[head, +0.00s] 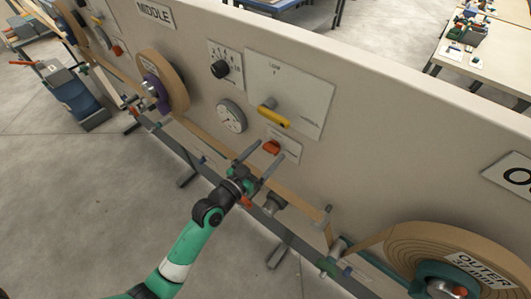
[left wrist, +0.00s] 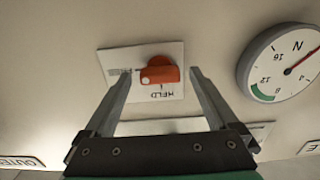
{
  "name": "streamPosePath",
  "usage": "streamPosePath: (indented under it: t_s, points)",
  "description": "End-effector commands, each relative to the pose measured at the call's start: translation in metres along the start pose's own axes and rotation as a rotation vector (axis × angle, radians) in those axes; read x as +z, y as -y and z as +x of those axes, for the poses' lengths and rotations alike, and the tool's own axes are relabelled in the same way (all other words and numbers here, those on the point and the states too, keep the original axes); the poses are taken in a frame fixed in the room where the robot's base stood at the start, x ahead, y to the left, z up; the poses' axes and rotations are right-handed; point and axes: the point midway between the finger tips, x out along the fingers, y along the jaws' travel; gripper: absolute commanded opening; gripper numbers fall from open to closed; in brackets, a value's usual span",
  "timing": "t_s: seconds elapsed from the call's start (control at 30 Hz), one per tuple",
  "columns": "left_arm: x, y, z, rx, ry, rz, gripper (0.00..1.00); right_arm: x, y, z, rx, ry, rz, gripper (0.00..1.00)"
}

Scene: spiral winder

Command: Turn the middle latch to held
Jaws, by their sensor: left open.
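The orange latch (head: 271,147) sits on a small white plate on the pale wall, below the yellow lever. In the left wrist view the latch (left wrist: 160,72) has its narrow end pointing left, not at the upside-down HELD mark below it. Another label at the plate's left is partly hidden by a finger. My left gripper (head: 270,153) is open in front of the latch. In the left wrist view its fingers (left wrist: 160,85) stand on either side of the latch, with gaps on both sides. I cannot tell their exact distance from the wall. My right gripper is not in view.
Near the latch are a yellow lever (head: 274,117), a round dial (head: 231,116) and a black knob (head: 220,69). A MIDDLE sign (head: 155,12) is above. Tape reels stand left (head: 172,80) and right (head: 420,238). A rail and tape run below the latch.

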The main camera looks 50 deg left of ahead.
Motion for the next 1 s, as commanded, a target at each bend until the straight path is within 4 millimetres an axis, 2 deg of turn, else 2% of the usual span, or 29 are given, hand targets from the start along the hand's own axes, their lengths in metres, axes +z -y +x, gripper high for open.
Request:
streamPosePath:
  t_s: [0.13,0.17,0.6,0.63,1.0]
  points:
    - [0.0002,0.0000,-0.0002,0.000,0.000,0.000,0.93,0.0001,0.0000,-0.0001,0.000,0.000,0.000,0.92]
    - [0.0002,0.0000,-0.0003,0.000,0.000,0.000,0.89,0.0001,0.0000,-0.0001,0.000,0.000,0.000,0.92]
    - [0.0003,0.0000,-0.0006,0.000,0.000,0.000,0.10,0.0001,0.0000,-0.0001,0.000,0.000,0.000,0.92]
    - [0.0003,0.0000,-0.0006,0.000,0.000,0.000,0.07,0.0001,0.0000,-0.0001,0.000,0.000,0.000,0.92]
    - [-0.0004,0.0000,-0.0007,0.000,0.000,-0.060,0.07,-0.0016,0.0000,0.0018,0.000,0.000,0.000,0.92]
